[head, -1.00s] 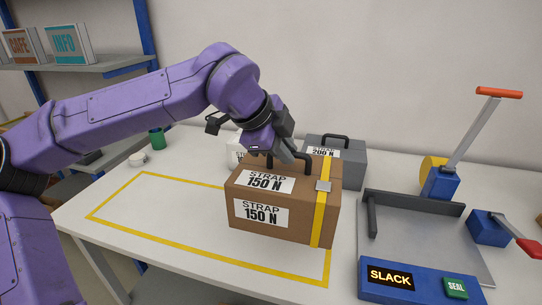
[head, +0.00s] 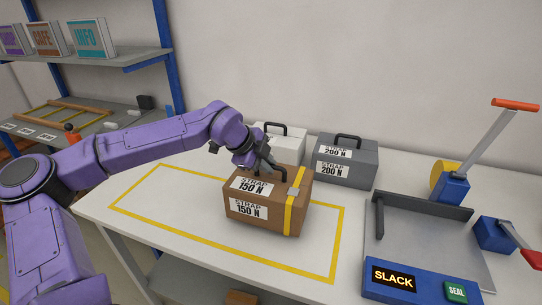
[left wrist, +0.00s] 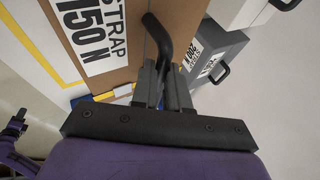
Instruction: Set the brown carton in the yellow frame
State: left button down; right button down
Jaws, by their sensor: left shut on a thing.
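The brown carton (head: 262,208) has a black handle, two "STRAP 150 N" labels and a yellow strap with a metal buckle. My left gripper (head: 262,164) is shut on its handle, which also shows between the fingers in the left wrist view (left wrist: 160,45). The yellow frame (head: 150,230) is an outline on the white table. In the head view the carton appears upright within the outline, towards its right half. I cannot tell whether its base touches the table. The carton hides part of the frame's far side. My right gripper is not in view.
A grey carton (head: 348,160) labelled 200 N and a white carton (head: 285,146) stand behind. The strapping station (head: 430,235) with a "SLACK" display (head: 394,278) and a green "SEAL" button (head: 456,292) is at right. The frame's left half is clear.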

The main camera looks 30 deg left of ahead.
pick_arm(q)
notch_tip(320, 180, down, 2)
jog(key=shift+f, duration=0.1)
jog(key=c, duration=1.1)
grip_release()
jog(key=shift+s+f, duration=0.1)
jog(key=shift+f, duration=0.05)
jog(key=shift+d, duration=0.1)
jog(key=b+v, duration=0.1)
jog(key=v, duration=1.1)
jog(key=shift+b, duration=0.4)
